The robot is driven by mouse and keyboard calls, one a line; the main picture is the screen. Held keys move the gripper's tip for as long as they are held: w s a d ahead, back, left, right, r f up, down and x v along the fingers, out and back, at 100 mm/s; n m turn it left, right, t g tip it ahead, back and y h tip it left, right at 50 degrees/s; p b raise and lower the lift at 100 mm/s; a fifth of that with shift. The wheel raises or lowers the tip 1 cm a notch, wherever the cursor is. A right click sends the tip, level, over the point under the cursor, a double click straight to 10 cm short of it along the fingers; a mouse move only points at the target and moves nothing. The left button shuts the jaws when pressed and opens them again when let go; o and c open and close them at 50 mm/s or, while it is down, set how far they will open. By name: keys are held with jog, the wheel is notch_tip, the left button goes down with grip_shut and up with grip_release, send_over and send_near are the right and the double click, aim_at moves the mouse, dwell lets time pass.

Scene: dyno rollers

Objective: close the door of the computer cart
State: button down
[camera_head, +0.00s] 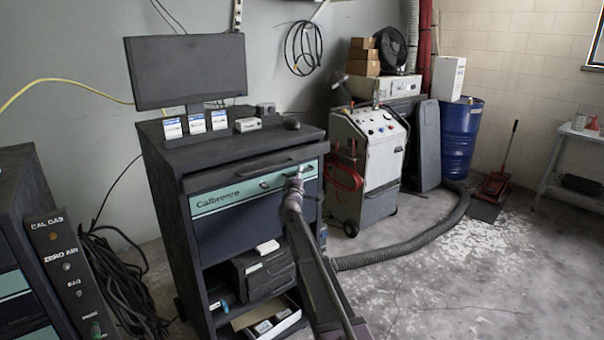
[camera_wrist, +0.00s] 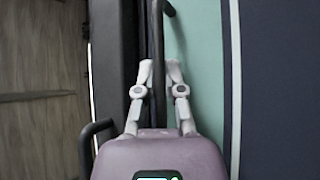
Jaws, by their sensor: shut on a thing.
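The computer cart (camera_head: 160,190) is a dark cabinet with a monitor on top, left of centre in the head view. Its front has a teal band lettered "Calbreeze" (camera_head: 225,200) over a dark blue panel (camera_head: 240,232). I cannot tell whether this panel is the door or how far any door stands open. My gripper (camera_head: 295,180) is at the right end of the teal band. In the wrist view my gripper (camera_wrist: 158,68) is shut, with its fingertips around a dark handle bar (camera_wrist: 157,30) beside the teal band (camera_wrist: 200,50). The fingers partly hide the bar.
Under the blue panel is an open shelf with a printer (camera_head: 262,272). A grey machine (camera_head: 372,150) and a thick hose (camera_head: 430,228) are to the right. Another cabinet (camera_head: 20,240) and loose black cables (camera_head: 125,285) are at left.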

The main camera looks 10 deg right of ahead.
jog(key=shift+w+d, duration=0.15)
jog(key=c, duration=0.7)
grip_release()
jog(key=shift+w+d+f, duration=0.1)
jog(key=shift+w, duration=0.05)
jog(key=shift+s, duration=0.2)
jog(key=shift+s+r+b+v, duration=0.2)
jog(key=shift+r+b+v, duration=0.2)
jog(key=shift+v, duration=2.15)
jog(key=shift+s+r+b+v, duration=0.15)
jog(key=shift+r+b+v, duration=0.25)
jog(key=shift+v, duration=2.2)
jog(key=shift+s+r+b+v, duration=0.25)
jog(key=shift+r+v, duration=0.3)
jog(key=shift+v, duration=2)
